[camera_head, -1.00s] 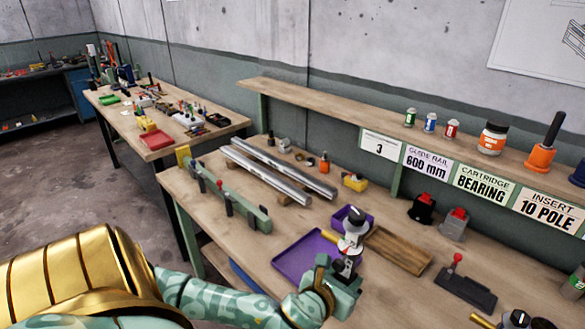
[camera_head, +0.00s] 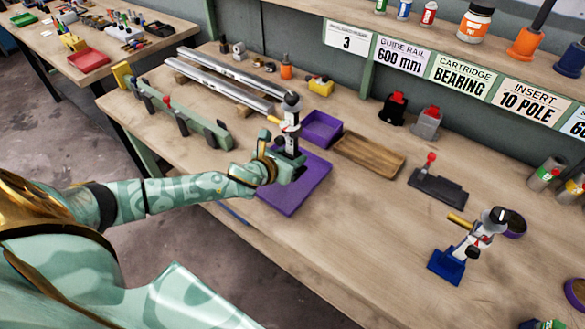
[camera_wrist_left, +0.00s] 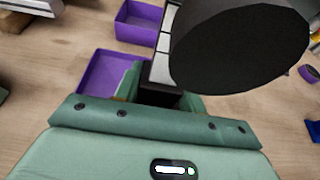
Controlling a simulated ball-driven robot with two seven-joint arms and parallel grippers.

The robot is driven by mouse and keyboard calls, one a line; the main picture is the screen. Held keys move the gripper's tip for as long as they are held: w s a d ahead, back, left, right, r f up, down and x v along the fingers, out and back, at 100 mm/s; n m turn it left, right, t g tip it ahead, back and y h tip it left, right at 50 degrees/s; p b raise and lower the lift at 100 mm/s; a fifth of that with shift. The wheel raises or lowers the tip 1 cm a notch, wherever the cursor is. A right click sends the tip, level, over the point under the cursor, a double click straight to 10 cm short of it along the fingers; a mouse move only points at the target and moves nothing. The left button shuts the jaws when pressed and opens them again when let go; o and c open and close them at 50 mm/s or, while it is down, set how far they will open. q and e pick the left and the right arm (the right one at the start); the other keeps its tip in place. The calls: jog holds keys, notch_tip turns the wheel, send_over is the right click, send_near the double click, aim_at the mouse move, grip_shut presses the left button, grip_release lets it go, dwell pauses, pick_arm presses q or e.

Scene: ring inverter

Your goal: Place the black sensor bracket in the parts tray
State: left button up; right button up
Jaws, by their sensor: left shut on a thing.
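My left gripper (camera_head: 291,168) is shut on the black sensor bracket (camera_head: 291,143), an upright piece with a black lower part, a white middle and a grey round top. The gripper and bracket are over the parts tray (camera_head: 296,202), a flat purple tray on the bench. I cannot tell whether the bracket touches the tray. In the left wrist view, a large dark disc (camera_wrist_left: 240,45) at the bracket's top hides much of it, and the purple tray (camera_wrist_left: 100,72) shows to the left. My right gripper is not in view.
A small purple bin (camera_head: 322,128) and a wooden tray (camera_head: 368,155) lie behind and right of the parts tray. Metal rails (camera_head: 222,78) lie at the back left. A similar piece on a blue base (camera_head: 447,264) stands at right. The bench between is clear.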

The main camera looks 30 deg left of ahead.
pick_arm(q)
jog(key=shift+w+a+f, duration=0.2)
jog(key=shift+w+f, duration=0.25)
jog(key=shift+f, duration=0.1)
jog(key=f+b, duration=0.1)
jog(key=f, duration=0.1)
jog(key=f+b, duration=0.1)
jog(key=shift+w+a+f+b, duration=0.15)
jog(key=shift+w+f+b, duration=0.15)
jog(key=shift+f, duration=0.1)
jog(key=shift+r, duration=0.1)
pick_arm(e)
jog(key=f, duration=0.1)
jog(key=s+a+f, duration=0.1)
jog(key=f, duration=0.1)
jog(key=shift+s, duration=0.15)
pick_arm(q)
jog(key=shift+s, duration=0.1)
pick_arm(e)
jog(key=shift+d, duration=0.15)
pick_arm(q)
jog(key=o, duration=1.3)
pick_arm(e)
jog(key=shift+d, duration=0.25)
